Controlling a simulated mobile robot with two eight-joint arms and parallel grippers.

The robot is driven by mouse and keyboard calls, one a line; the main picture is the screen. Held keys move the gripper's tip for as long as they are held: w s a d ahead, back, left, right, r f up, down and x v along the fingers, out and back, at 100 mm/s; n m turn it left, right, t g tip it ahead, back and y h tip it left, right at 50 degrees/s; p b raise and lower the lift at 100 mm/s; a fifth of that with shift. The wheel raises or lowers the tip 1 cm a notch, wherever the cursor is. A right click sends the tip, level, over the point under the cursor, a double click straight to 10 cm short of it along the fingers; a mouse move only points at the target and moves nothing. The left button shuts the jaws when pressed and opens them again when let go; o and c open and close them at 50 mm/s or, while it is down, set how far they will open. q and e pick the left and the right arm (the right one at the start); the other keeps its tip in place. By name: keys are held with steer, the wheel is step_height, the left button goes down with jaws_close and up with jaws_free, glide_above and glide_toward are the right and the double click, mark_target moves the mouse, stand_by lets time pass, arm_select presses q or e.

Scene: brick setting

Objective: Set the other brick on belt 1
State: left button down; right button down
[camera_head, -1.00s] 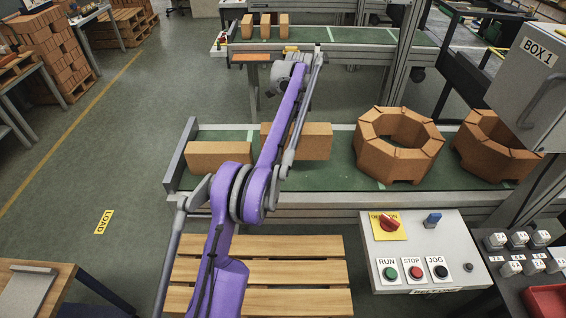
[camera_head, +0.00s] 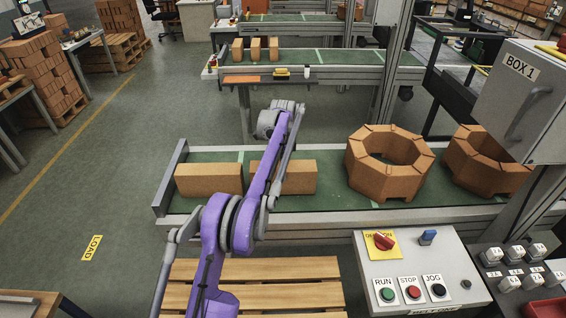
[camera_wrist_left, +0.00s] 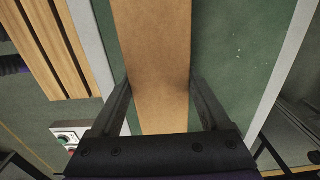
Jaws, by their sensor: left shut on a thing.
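The left brick (camera_head: 208,180) lies flat near the belt's left end. The other brick (camera_head: 298,172) is just right of it, with a narrow gap, partly hidden by my purple left arm. My left gripper (camera_wrist_left: 160,84) is shut on this other brick (camera_wrist_left: 155,35), one finger on each long side. The brick looks level and at belt height; its underside contact is hidden. In the head view my left gripper's fingers are hidden behind the arm.
An octagonal brick ring (camera_head: 388,188) stands on the belt to the right, with a second ring (camera_head: 490,182) beyond it. A control panel (camera_head: 415,280) and slatted wooden pallet (camera_head: 250,280) are in front. A farther belt (camera_head: 340,66) holds several bricks.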

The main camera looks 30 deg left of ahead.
arm_select(q)
steer(key=shift+f, duration=0.3)
jaws_free()
steer(key=shift+s, duration=0.1)
steer(key=shift+r, duration=0.1)
